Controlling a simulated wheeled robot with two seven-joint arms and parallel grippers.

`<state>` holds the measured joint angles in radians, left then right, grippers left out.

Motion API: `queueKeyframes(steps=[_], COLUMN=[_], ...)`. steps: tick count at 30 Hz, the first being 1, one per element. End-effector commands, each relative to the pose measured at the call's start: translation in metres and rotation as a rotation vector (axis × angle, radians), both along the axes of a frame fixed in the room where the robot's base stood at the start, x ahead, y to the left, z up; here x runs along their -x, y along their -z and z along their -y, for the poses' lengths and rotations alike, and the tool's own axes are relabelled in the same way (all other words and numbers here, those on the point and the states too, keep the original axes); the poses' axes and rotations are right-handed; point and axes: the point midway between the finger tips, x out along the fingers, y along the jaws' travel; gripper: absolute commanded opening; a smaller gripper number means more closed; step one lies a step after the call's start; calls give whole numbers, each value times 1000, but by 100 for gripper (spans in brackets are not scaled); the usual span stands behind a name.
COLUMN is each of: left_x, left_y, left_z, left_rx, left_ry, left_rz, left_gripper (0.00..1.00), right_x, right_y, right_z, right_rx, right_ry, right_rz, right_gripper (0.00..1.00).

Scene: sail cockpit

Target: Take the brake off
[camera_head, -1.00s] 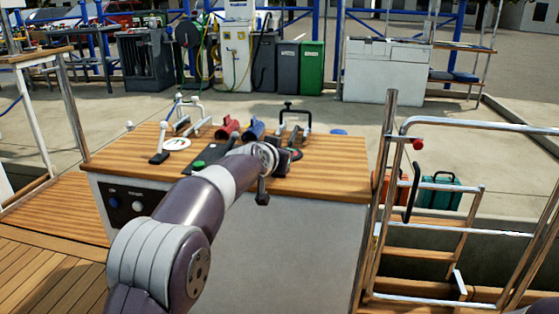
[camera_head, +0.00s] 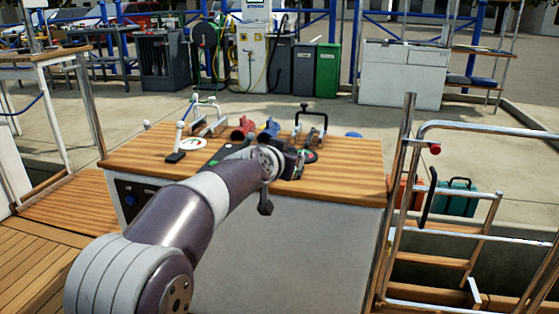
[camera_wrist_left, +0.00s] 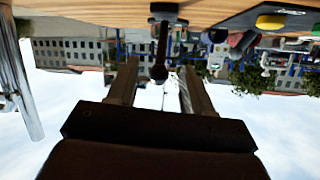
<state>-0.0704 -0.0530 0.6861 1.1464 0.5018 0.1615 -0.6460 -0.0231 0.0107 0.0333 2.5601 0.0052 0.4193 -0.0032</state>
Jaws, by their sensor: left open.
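My left gripper (camera_head: 292,163) is low over the wooden top of the console (camera_head: 345,185), near its front edge. In the left wrist view, which is upside down, the gripper's two fingers (camera_wrist_left: 158,82) are apart. A dark lever with a round knob (camera_wrist_left: 159,73) shows between them; I cannot tell whether it is within their reach. The fingers appear not to touch it. My arm and gripper hide this lever in the head view. I cannot tell from the labels which control is the brake. My right gripper is not in view.
A white lever on a black base (camera_head: 177,145) stands at the console's left. Behind my gripper are a red object (camera_head: 243,128), a blue one (camera_head: 268,130) and a black-topped frame (camera_head: 311,114). Metal ladder rails (camera_head: 400,190) rise at the right. The console's right end is clear.

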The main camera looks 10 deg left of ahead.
Motion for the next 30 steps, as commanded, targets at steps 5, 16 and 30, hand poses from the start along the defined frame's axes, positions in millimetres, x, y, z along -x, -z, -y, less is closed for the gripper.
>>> queueKeyframes(steps=[5,16,30], left_x=[36,55,161], left_y=[-15,-20,101], left_z=[-6,-9,-20], left_rx=[0,-1,116], left_ry=[-1,-1,-129], left_rz=[1,-1,-584], left_gripper=[51,51,51], right_x=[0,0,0], right_y=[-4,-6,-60], right_z=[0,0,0], right_rx=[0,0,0], right_ry=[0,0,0], right_rz=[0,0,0], right_gripper=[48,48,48])
